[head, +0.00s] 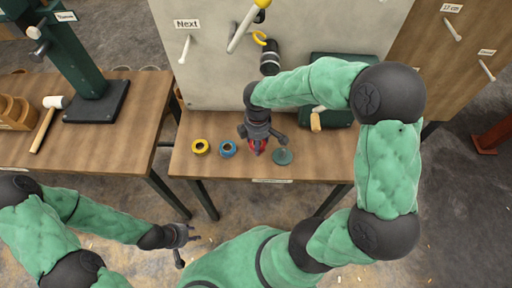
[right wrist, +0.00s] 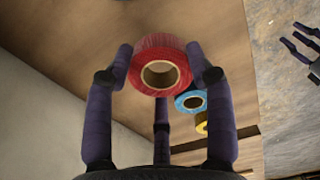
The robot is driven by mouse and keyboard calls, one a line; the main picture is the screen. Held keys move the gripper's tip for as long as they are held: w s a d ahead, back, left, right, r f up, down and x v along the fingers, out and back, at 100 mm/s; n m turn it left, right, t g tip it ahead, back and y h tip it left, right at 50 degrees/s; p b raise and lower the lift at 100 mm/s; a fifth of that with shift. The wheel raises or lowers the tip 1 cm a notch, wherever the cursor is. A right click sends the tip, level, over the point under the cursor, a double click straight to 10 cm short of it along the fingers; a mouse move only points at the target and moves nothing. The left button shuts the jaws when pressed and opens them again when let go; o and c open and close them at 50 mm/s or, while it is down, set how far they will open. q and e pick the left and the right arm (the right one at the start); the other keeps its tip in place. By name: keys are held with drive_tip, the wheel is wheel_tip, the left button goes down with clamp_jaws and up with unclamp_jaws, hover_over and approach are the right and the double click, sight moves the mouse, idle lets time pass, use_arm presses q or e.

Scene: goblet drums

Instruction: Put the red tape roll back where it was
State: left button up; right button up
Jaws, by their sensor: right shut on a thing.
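The red tape roll (right wrist: 160,46) is between the fingers of my right gripper (right wrist: 160,56), which is shut on it. In the head view only bits of the red roll (head: 262,147) show below my right gripper (head: 257,140), over the front of the middle bench. I cannot tell whether the roll touches the bench top. A blue tape roll (head: 228,155) lies just left of it and a yellow tape roll (head: 200,153) further left; a small green disc (head: 283,158) is to its right. My left gripper (head: 182,238) is open and empty, low in front of the benches.
The middle bench (head: 190,178) has a pale upright board (head: 215,75) behind it. A dark green block (head: 340,65) and a wooden-ended tool (head: 316,122) are at the back right. The left bench (head: 125,135) holds a mallet (head: 43,133) and a green stand (head: 95,108).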

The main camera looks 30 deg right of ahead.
drive_tip(key=f, duration=0.1)
drive_tip(key=f+b, duration=0.2)
drive_tip(key=f, duration=0.1)
drive_tip(key=shift+w+a, duration=0.1)
drive_tip(key=shift+w, duration=0.25)
drive_tip(key=shift+r, duration=0.1)
drive_tip(key=o, duration=1.3)
drive_tip(key=shift+f, duration=0.2)
wheel_tip(320, 180, up, 12)
drive_tip(key=p, duration=0.4)
drive_tip(key=shift+r+p, duration=0.2)
drive_tip(key=shift+p, duration=0.15)
